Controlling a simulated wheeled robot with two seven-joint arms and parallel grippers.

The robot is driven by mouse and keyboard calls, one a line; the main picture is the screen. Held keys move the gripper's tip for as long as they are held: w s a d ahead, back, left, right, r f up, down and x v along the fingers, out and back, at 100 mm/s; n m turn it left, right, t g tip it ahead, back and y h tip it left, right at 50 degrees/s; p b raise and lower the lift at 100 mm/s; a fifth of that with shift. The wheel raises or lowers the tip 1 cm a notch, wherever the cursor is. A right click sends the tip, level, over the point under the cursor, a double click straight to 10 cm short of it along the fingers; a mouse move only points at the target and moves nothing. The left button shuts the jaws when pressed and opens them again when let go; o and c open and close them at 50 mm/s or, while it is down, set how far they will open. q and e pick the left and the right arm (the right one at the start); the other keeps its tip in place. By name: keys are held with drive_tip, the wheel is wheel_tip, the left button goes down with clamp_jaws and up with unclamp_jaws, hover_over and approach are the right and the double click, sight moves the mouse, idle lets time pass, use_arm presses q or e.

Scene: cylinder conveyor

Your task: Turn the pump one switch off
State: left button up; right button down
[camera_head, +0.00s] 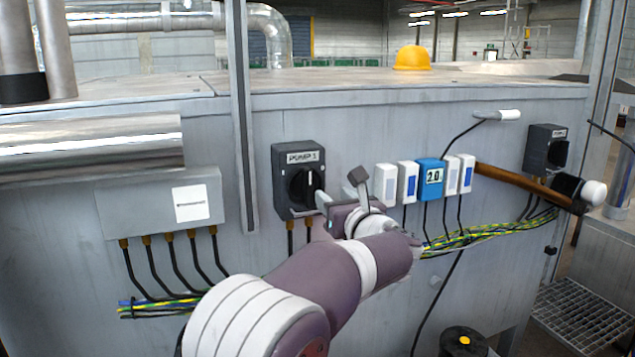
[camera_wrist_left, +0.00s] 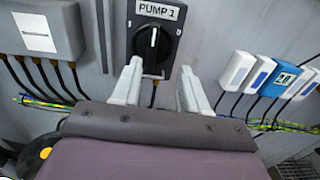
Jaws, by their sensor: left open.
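The pump one switch (camera_head: 298,180) is a dark grey box with a black rotary knob, labelled PUMP 1, on the grey metal panel. Its knob (camera_wrist_left: 152,42) has a white mark that points up and down in the left wrist view. My left gripper (camera_head: 338,187) is open and empty, just to the right of and in front of the knob in the head view. In the left wrist view its two fingers (camera_wrist_left: 158,80) stand apart, just below the knob, and do not seem to touch it. My right gripper is not in view.
A light grey junction box (camera_head: 162,203) with cables is on the left. Several white modules and a blue 2.0 module (camera_head: 431,178) are on the right. A second dark switch (camera_head: 545,150) is at the far right. A yellow hard hat (camera_head: 411,58) lies on top.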

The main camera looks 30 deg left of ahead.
sight(310, 180)
use_arm(q)
drive_tip(key=w+a+p, duration=0.1)
drive_tip(key=a, duration=0.1)
drive_tip(key=w+a, duration=0.1)
drive_tip(key=a, duration=0.1)
drive_tip(key=w+a+r+p, duration=0.1)
drive_tip(key=shift+a+p, duration=0.35)
drive_tip(key=shift+a, duration=0.05)
drive_tip(key=x, duration=0.1)
drive_tip(key=p+x, duration=0.1)
drive_tip(key=x, duration=0.2)
drive_tip(key=shift+w+a+f+p, duration=0.1)
drive_tip(key=shift+w+f+p, duration=0.25)
drive_tip(key=shift+w, duration=0.2)
drive_tip(key=shift+w+a, duration=0.25)
drive_tip(key=shift+a, duration=0.35)
drive_tip(key=shift+f, duration=0.1)
drive_tip(key=shift+w, duration=0.1)
drive_tip(key=shift+c, duration=1.2)
clamp_jaws()
